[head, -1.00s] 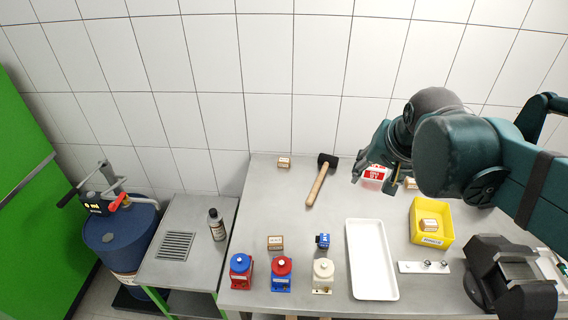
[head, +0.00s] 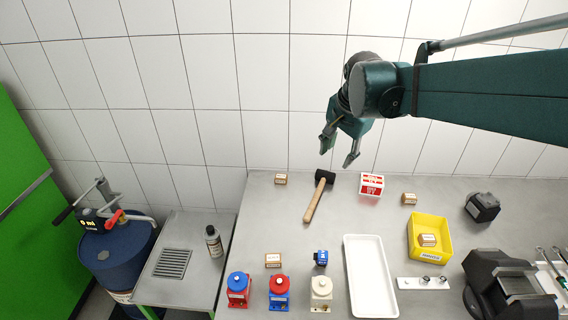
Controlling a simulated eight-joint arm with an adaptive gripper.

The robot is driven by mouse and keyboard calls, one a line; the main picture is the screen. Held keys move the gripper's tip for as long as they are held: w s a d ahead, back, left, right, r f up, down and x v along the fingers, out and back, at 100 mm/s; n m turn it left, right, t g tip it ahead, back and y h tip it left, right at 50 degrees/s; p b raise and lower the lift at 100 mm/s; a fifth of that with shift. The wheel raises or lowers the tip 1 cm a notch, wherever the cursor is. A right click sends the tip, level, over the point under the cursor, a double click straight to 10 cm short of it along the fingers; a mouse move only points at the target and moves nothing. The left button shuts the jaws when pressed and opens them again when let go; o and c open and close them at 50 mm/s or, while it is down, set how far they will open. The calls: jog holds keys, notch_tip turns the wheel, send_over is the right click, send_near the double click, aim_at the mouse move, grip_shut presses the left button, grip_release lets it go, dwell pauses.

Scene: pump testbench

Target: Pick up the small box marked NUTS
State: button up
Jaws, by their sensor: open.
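Several small brown boxes with white labels are in the head view; the print is too small to tell which is marked NUTS. One box (head: 281,179) is at the back left of the table and another box (head: 273,260) is near the front left. A third box (head: 409,199) is at the back right. One more box (head: 427,240) lies in the yellow bin (head: 416,252). My gripper (head: 337,155) is open and empty, its fingers pointing down in front of the tiled wall, apart from all the boxes.
A mallet (head: 315,200) and a red-and-white box (head: 371,185) lie below my gripper in the picture. A white tray (head: 370,275), pump-like units (head: 279,291) and a dark device (head: 482,206) take up more of the table (head: 335,222). A bottle (head: 214,241) stands on the side table.

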jog(key=w+a+f+m+g, duration=0.1)
jog(key=w+a+f+m, duration=0.3)
jog(key=w, duration=0.5)
jog(key=m+g+p, duration=0.1)
jog(key=m+g, duration=0.2)
jog(key=m, duration=0.3)
send_over(277, 175)
jog(key=shift+h, duration=0.3)
jog(key=f, duration=2)
jog(key=shift+s+d+f, duration=0.2)
jog(key=shift+s+d, duration=0.1)
jog(key=shift+d, duration=0.05)
jog(key=shift+w+a+f, duration=0.1)
jog(key=shift+a+f, duration=0.15)
jog(key=shift+f, duration=0.15)
jog(key=shift+f, duration=0.1)
jog(key=shift+f, duration=1.2)
jog(key=shift+f, duration=0.1)
jog(key=shift+w+f, duration=0.1)
jog(key=shift+f, duration=2.4)
